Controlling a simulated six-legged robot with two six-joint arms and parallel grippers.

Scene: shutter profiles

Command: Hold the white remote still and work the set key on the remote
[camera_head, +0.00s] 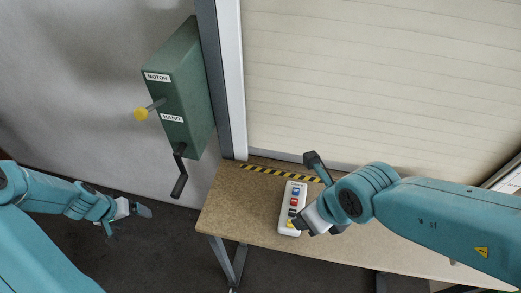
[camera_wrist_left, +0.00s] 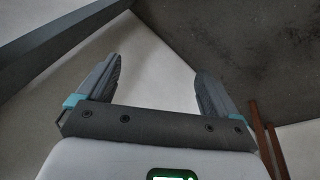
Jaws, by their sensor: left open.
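The white remote (camera_head: 284,214) lies on the brown table, with a column of coloured keys. A blue key (camera_head: 296,190) is near its far end, with a red key (camera_head: 294,202) below it. A dark key and a bit of yellow show lower down, and I cannot tell which is the set key. My right gripper (camera_head: 306,225) is at the remote's lower right side, hiding part of it; contact and its jaw opening are unclear. My left gripper (camera_head: 128,221) is open and empty, left of the table and away from the remote. Its spread fingers show in the left wrist view (camera_wrist_left: 158,70).
A green box (camera_head: 185,95) labelled MOTOR and HAND is on the wall, with a yellow knob (camera_head: 141,114) and a black crank handle (camera_head: 179,185). A striped strip (camera_head: 280,173) lies along the table's back, below the cream shutter (camera_head: 380,80). The table (camera_head: 240,215) is bare left of the remote.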

